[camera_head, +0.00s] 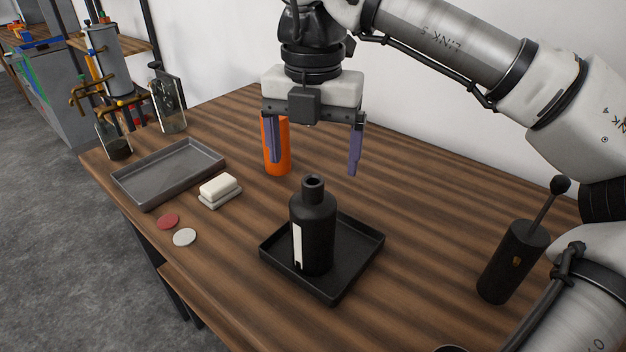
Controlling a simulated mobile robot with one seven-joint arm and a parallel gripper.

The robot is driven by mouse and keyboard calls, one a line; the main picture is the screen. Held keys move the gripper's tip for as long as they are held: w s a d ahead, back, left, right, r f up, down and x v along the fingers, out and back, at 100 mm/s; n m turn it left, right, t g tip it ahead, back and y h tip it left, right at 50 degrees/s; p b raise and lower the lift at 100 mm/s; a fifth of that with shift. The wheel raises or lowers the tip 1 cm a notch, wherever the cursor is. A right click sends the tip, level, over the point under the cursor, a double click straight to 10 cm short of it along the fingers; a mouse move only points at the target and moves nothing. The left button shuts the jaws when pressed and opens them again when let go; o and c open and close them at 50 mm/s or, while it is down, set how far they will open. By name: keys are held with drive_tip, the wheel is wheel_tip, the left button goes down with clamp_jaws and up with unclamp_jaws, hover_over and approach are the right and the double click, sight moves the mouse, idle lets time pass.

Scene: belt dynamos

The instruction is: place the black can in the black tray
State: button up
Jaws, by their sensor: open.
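The black can (318,232), a black bottle-shaped container with a narrow neck and a white label, stands upright inside the black tray (357,262). It hides part of the tray floor. My gripper (313,166) is open, pointing down, with its two purple fingers spread apart. In the picture it is above and behind the can, and I see nothing between its fingers. Its left finger overlaps an orange cylinder in the picture; I cannot tell whether they touch.
The orange cylinder (282,150) stands behind the black tray. A grey tray (165,172), a soap on a dish (220,190) and two discs, red (168,222) and white (184,237), lie left. A black brush holder (514,262) stands right. The wooden table between holder and black tray is clear.

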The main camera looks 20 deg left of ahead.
wheel_tip(320, 180, up, 4)
drive_tip(key=shift+r, duration=0.1)
idle(0.7)
